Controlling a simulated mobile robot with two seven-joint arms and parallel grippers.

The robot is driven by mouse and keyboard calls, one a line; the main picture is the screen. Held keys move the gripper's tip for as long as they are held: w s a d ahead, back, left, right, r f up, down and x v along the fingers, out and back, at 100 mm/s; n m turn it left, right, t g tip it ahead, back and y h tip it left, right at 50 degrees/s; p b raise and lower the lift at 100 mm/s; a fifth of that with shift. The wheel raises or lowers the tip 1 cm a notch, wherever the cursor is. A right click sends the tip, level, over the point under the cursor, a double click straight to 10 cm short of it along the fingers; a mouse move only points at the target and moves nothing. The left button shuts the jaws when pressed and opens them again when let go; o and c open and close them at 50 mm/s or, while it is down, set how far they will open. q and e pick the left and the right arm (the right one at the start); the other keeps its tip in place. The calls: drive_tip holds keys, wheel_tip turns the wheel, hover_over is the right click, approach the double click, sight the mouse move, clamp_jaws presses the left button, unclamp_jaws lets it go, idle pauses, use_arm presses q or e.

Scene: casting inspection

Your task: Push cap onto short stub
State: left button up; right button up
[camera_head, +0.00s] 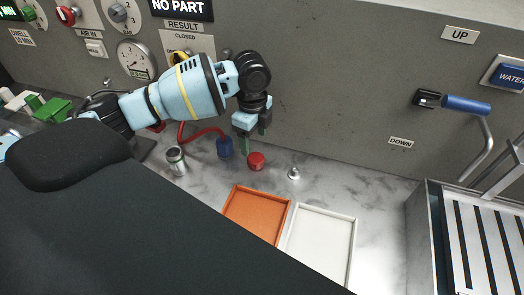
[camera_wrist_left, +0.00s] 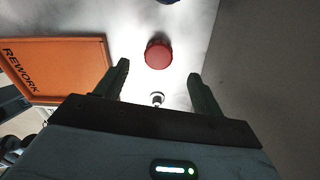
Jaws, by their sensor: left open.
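A red round cap (camera_head: 256,161) sits on the marbled worktop; it also shows in the left wrist view (camera_wrist_left: 158,54). I cannot tell whether anything is under it. A small silver stub (camera_head: 293,173) stands upright to its right, bare on top; in the left wrist view the stub (camera_wrist_left: 157,98) lies nearer the gripper's base. My left gripper (camera_head: 254,135) is open and empty, pointing down above the worktop near the red cap. In the left wrist view the cap appears between and slightly beyond the open fingertips (camera_wrist_left: 159,70). My right gripper is not seen.
An orange tray (camera_head: 231,213) marked REWORK and a white tray (camera_head: 350,245) lie in front. A blue fitting (camera_head: 224,147) with a red hose and a metal cylinder (camera_head: 176,163) stand left. A grey panel wall rises behind; a slatted metal basin (camera_head: 428,235) is right.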

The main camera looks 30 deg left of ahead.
sight(254, 157)
use_arm(q)
drive_tip(key=shift+s+f, duration=0.25)
drive_tip(key=shift+s, duration=0.05)
drive_tip(key=shift+w+f, duration=0.1)
drive_tip(key=shift+f, duration=1.2)
drive_tip(key=shift+w+d+f, duration=0.1)
drive_tip(key=shift+f, duration=2.3)
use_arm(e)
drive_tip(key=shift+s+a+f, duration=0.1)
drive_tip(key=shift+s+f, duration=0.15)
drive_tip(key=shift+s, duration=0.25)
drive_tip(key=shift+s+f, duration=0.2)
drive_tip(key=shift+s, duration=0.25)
use_arm(q)
drive_tip(key=c, duration=1.1)
